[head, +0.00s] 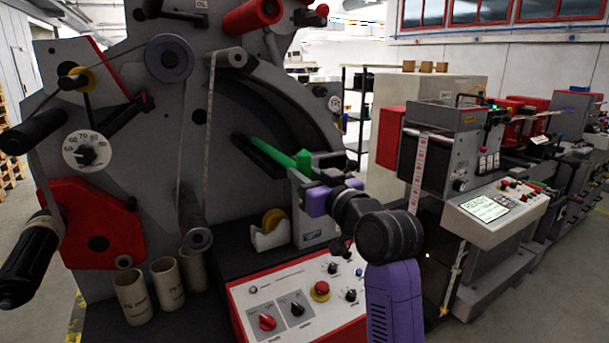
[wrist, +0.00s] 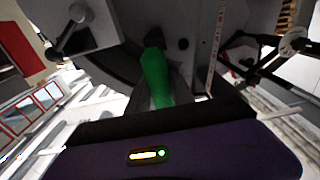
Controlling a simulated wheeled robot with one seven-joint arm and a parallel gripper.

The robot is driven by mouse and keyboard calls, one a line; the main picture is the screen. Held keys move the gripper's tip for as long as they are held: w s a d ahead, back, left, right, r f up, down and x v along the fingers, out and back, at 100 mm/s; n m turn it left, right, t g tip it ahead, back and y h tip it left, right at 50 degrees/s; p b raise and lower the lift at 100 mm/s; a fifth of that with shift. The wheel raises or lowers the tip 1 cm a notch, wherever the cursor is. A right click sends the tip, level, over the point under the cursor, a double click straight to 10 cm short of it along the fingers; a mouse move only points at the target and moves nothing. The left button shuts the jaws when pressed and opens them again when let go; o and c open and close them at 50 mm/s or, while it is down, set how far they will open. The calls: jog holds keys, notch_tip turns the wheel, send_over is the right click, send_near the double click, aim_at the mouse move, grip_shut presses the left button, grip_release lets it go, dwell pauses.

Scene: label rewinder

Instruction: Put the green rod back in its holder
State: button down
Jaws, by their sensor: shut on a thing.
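The green rod (head: 283,152) is a long bar in front of the dark curved part of the rewinder. My gripper (head: 306,168) is shut on the rod's near end, at the right. The rod slants up and left toward the machine face, above and beside a black bar (head: 262,160). I cannot tell whether they touch. A grey block with a label (head: 314,228) stands below my gripper. I cannot tell which part is the rod's holder.
A tape dispenser (head: 268,232) and several cardboard cores (head: 167,284) stand on the machine's ledge. A control panel (head: 305,300) with knobs and a red button lies below my arm. A printing machine (head: 440,150) stands to the right.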

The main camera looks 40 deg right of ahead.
jog(key=shift+w+d, duration=0.1)
jog(key=shift+w, duration=0.1)
jog(key=shift+f+b, duration=0.55)
jog(key=shift+f, duration=0.5)
dwell(0.6)
jog(key=c, duration=1.1)
grip_release()
jog(key=shift+o, duration=0.2)
jog(key=b+v, duration=0.1)
jog(key=v, duration=0.7)
